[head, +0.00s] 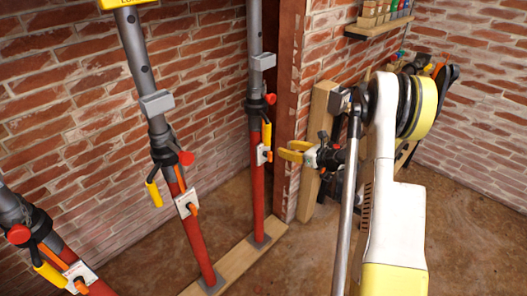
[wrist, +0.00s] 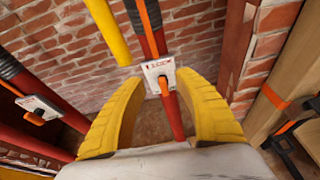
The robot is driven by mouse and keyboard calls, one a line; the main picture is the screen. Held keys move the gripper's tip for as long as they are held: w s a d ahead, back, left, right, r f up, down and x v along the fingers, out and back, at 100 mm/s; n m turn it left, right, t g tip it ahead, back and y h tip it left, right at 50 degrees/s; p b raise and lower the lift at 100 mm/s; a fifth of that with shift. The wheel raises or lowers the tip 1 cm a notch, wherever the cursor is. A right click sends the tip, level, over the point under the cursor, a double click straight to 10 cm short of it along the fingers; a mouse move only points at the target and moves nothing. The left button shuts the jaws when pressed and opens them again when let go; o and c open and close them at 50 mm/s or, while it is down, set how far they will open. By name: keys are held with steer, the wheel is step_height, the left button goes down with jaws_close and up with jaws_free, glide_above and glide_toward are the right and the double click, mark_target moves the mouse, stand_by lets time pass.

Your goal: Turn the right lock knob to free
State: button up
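The right lock knob is a small orange lever (wrist: 164,85) on a white plate (wrist: 159,69) with red lettering, fixed to the right red prop. In the wrist view the knob appears to point down along the prop. In the head view the right plate (head: 261,155) is seen from the side and its knob is small. My gripper (head: 284,149) has yellow fingers. It is open and empty, just right of the plate in the head view. In the wrist view the plate and knob lie between the fingertips (wrist: 158,80); I cannot tell any contact.
A middle prop (head: 201,245) and a left prop (head: 30,222) carry similar plates and knobs. A yellow handle (wrist: 108,30) hangs close to the right plate. A brick wall, a wooden post (head: 318,150) and a tool shelf (head: 378,27) stand nearby.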

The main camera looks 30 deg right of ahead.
mark_target(272, 153)
steer(key=shift+n+g, duration=0.5)
steer(key=w+a+f+b, duration=0.1)
steer(key=w+f, duration=0.1)
steer(key=w+a+f+b, duration=0.1)
steer(key=w+f, duration=0.2)
steer(key=w+a+f+b, duration=0.1)
steer(key=w+f, duration=0.1)
steer(key=w, duration=0.1)
steer(key=shift+w+a+f, duration=0.15)
steer(key=shift+w+f, duration=0.1)
steer(key=shift+c, duration=0.4)
jaws_close()
